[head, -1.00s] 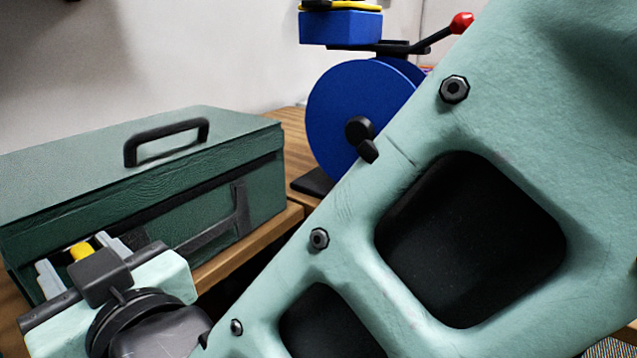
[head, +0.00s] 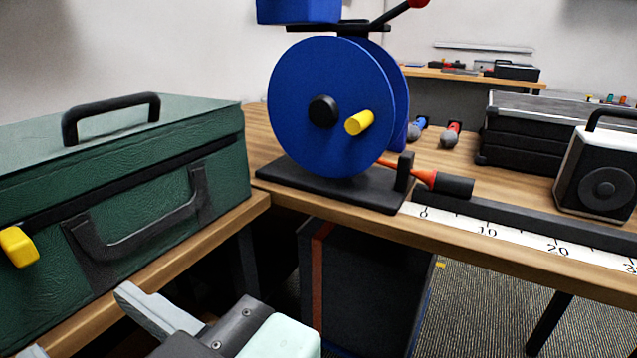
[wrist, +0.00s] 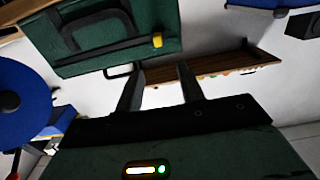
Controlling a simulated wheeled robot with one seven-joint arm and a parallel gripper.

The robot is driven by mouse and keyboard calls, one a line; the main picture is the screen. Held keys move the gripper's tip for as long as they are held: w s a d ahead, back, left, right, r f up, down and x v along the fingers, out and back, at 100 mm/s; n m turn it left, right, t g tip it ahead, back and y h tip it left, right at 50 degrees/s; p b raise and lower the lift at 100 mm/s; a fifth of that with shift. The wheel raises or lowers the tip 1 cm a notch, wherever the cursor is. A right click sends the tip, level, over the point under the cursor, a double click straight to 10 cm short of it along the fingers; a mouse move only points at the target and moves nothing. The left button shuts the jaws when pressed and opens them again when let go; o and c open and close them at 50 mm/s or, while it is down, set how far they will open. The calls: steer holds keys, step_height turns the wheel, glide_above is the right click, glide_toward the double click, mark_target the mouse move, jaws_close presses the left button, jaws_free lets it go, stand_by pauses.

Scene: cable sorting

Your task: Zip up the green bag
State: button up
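The green bag (head: 130,185) stands on the wooden table at the left in the head view, its left end cut off. A dark zip line (head: 130,185) runs along its upper front. The yellow zip pull (head: 18,247) is at the left in this view. The wrist view shows the bag (wrist: 110,55) upside down, with the pull (wrist: 157,40) near its right end. My gripper (head: 78,322) is in front of the bag, apart from the pull. Its fingers are spread and empty in the wrist view (wrist: 160,78).
A blue reel (head: 300,80) on a black base stands right of the bag. A dark box (head: 375,280) is below the table.

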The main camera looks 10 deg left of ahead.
steer(key=shift+b+v, duration=0.8)
steer(key=shift+b, duration=0.5)
steer(key=shift+s+f, duration=0.1)
steer(key=w+d+f+m+g+h, duration=0.1)
steer(key=w+d+f+h, duration=0.35)
steer(key=f, duration=0.25)
steer(key=w+d+f+m+g+h, duration=0.1)
steer(key=w+d+f+h, duration=0.35)
steer(key=f, duration=0.25)
steer(key=d+f+m+g+h, duration=0.2)
steer(key=d+f+h, duration=0.15)
steer(key=d, duration=0.55)
steer(key=d+f+m+g+h, duration=0.2)
steer(key=d+f+g+h, duration=0.15)
steer(key=d, duration=0.45)
step_height(320, 180, up, 31)
steer(key=p, duration=2.9)
steer(key=shift+t+p, duration=0.35)
steer(key=shift+p, duration=0.05)
